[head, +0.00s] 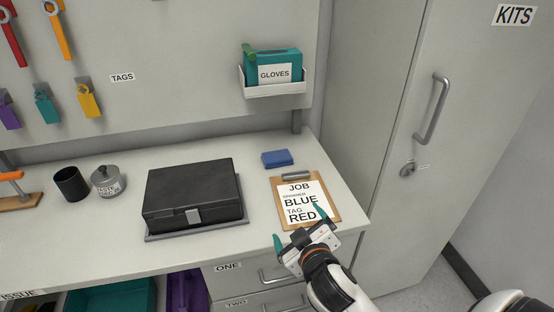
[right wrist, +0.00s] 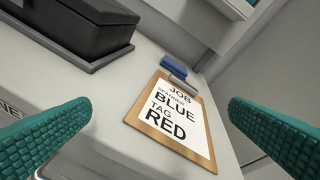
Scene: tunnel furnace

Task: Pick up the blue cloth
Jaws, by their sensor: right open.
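The blue cloth (head: 277,159) is a small folded block lying on the white bench top, behind the clipboard and right of the black case. It also shows in the right wrist view (right wrist: 174,66), at the top of the clipboard and partly hidden by its clip. My right gripper (head: 299,228) is open and empty at the front of the bench, over the near part of the clipboard and well short of the cloth. Its two teal fingers (right wrist: 146,138) stand wide apart in the right wrist view. My left gripper is not in view.
A clipboard (head: 328,214) reading "JOB BLUE TAG RED" lies in front of the cloth. A black case (head: 190,188) stands left. A gloves holder (head: 275,91) hangs on the wall above. A tall grey cabinet (head: 440,120) closes off the right side. A dark cup (head: 71,184) and tin stand far left.

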